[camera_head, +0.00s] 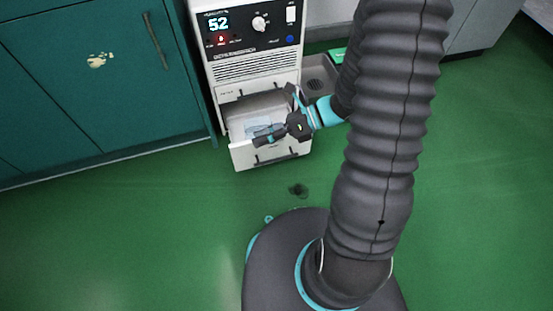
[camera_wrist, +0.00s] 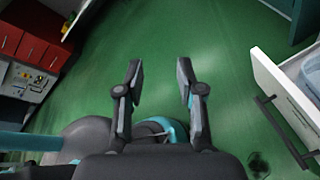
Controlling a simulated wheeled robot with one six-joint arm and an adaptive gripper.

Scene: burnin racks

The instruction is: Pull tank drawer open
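The tank drawer (camera_head: 243,156) is a white drawer low in the white machine with the lit "52" display. It stands pulled out, and its inside shows with something pale blue-grey in it. Its dark bar handle (camera_wrist: 284,132) is on the front face. In the wrist view the drawer (camera_wrist: 270,72) is at the right edge, partly cut off. My gripper (camera_head: 275,113) appears over the drawer in the head view. In the wrist view my gripper (camera_wrist: 160,72) has its fingers apart with only green floor between them; the handle is to the right, outside the fingers.
The white machine (camera_head: 255,68) stands beside a teal cabinet (camera_head: 90,80) on the left. A grey tray-like unit (camera_head: 318,84) is to its right. A small dark round thing (camera_head: 298,190) is on the green floor. Red cabinets (camera_wrist: 30,45) show at the wrist view's left. The floor in front is mostly clear.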

